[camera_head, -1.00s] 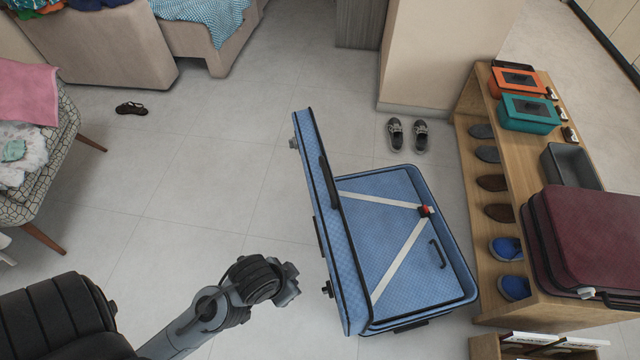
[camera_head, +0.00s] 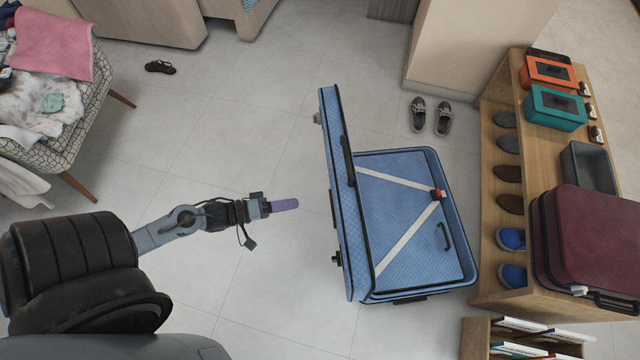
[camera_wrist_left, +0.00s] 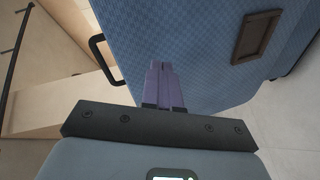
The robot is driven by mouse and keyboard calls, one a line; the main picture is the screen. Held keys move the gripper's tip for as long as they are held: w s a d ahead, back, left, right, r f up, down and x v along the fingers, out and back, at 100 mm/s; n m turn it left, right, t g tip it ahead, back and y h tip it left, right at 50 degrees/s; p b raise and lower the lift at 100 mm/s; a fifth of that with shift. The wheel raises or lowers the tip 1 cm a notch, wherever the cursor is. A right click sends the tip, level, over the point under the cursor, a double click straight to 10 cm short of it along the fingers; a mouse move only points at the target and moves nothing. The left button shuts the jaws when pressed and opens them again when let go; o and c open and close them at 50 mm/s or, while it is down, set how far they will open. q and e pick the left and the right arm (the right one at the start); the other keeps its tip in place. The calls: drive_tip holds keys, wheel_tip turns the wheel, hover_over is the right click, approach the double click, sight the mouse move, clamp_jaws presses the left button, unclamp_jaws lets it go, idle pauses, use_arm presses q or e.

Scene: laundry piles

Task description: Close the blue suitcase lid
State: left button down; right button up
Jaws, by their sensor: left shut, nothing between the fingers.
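The blue suitcase stands open on the floor, its lid (camera_head: 345,195) upright on its left side. Its base (camera_head: 410,230) lies flat on the right, lined in blue with white crossed straps and a red buckle. My left gripper (camera_head: 285,205) is shut and empty, with purple fingers, to the left of the lid and apart from it in the head view. In the left wrist view the shut fingers (camera_wrist_left: 162,85) point toward the blue outer face of the lid (camera_wrist_left: 205,50), which has a dark handle and a brown tag frame. Contact cannot be told there. My right gripper is not in view.
A wooden shoe rack (camera_head: 490,190) stands right of the suitcase, with a maroon suitcase (camera_head: 590,245) on it. Grey shoes (camera_head: 431,116) lie behind. A cushioned seat with laundry (camera_head: 85,110) is at the left.

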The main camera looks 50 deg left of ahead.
use_arm(q)
drive_tip(key=s+a+r+n+h, duration=0.2)
drive_tip(key=s+a+r+h, duration=0.1)
drive_tip(key=r, duration=0.1)
drive_tip(key=t+b, duration=0.1)
drive_tip(key=b, duration=0.4)
approach(343, 198)
drive_tip(key=w, duration=0.6)
drive_tip(key=shift+a+f, duration=0.15)
drive_tip(key=shift+f, duration=0.2)
